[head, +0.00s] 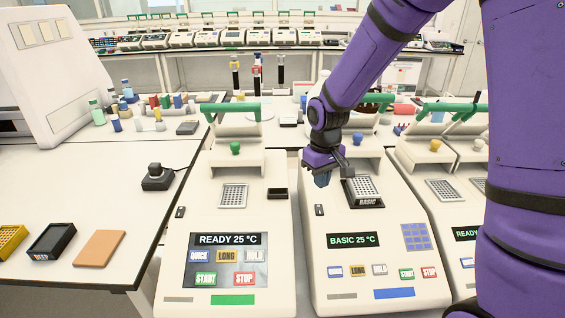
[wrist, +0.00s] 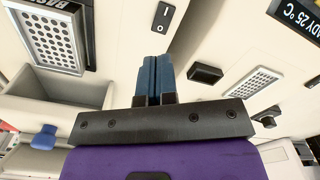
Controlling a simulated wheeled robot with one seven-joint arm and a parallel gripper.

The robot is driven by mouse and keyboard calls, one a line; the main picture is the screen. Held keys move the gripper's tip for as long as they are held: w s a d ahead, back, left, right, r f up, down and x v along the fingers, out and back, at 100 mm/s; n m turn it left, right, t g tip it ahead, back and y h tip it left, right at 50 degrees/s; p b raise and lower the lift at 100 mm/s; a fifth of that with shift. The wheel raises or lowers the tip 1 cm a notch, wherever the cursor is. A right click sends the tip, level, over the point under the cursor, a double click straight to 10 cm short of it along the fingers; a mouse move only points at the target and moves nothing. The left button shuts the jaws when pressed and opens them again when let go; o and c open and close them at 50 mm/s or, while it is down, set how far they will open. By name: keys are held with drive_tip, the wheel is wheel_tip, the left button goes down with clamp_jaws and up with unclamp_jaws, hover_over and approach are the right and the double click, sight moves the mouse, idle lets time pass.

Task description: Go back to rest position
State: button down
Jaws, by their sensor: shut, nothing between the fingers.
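My gripper (head: 322,179) is on my purple arm, above the left side of the thermal cycler whose screen reads "BASIC 25 °C" (head: 374,240). Its blue fingers point down and are shut together with nothing between them. They also show closed in the wrist view (wrist: 151,78). The cycler's lid is raised, and its well block (head: 363,188) with a "BASIC" label sits to the right of my fingers. In the wrist view this block (wrist: 49,38) is at the upper left, apart from the fingers.
A second cycler reading "READY 25 °C" (head: 228,240) stands to the left, lid raised. More cyclers stand at right, partly behind my arm. An orange pad (head: 100,248) and a dark tray (head: 52,241) lie on the left bench. Bottles (head: 126,90) stand farther back.

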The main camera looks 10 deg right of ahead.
drive_tip(key=s+d+r+m+t, duration=0.1)
drive_tip(key=s+d+r, duration=0.1)
drive_tip(key=s+r, duration=0.45)
drive_tip(key=s+d+r+m+t, duration=0.15)
drive_tip(key=s+r, duration=0.25)
drive_tip(key=r, duration=0.6)
drive_tip(key=s+d+r+t, duration=0.1)
drive_tip(key=s+r, duration=0.2)
drive_tip(key=s, duration=0.4)
drive_tip(key=s+d+r+m+t, duration=0.1)
drive_tip(key=s+d+r, duration=0.1)
drive_tip(key=s, duration=0.5)
drive_tip(key=shift+s+d+r+t, duration=0.25)
drive_tip(key=shift+r+t, duration=0.1)
drive_tip(key=shift+r, duration=0.35)
